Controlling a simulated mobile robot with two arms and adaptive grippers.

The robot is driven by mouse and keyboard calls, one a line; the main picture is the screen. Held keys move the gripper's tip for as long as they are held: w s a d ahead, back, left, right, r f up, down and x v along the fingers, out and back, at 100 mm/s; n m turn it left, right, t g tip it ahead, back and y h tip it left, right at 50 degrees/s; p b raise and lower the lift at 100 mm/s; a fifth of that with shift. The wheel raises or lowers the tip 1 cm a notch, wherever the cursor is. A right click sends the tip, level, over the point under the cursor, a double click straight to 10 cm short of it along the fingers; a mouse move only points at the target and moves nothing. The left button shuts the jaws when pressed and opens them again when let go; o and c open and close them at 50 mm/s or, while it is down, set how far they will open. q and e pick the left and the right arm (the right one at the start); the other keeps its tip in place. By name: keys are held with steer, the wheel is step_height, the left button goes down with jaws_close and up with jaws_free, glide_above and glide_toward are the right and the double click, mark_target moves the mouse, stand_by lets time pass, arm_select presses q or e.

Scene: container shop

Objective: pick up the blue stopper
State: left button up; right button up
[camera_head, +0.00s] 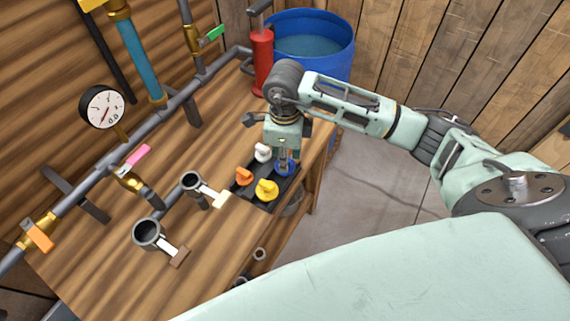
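The blue stopper (291,170) sits in the far right part of a black tray (254,197) on the wooden workbench, partly hidden by my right gripper. My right gripper (284,164) comes in from the right and points down, its tips right at the blue stopper's top. I cannot tell whether the fingers are closed on it. A white stopper (263,152), an orange stopper (243,176) and a yellow stopper (267,190) sit in the same tray. My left gripper is not in view.
Two open pipe ends with handles, one nearer (148,234) and one farther (192,181), stand left of the tray. A red cylinder pump (262,62) and a blue water barrel (340,44) stand behind. A gauge (103,107) and pipes line the left wall.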

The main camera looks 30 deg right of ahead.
jaws_close()
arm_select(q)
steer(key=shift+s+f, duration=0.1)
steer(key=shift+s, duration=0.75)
arm_select(e)
steer(key=shift+r, duration=0.1)
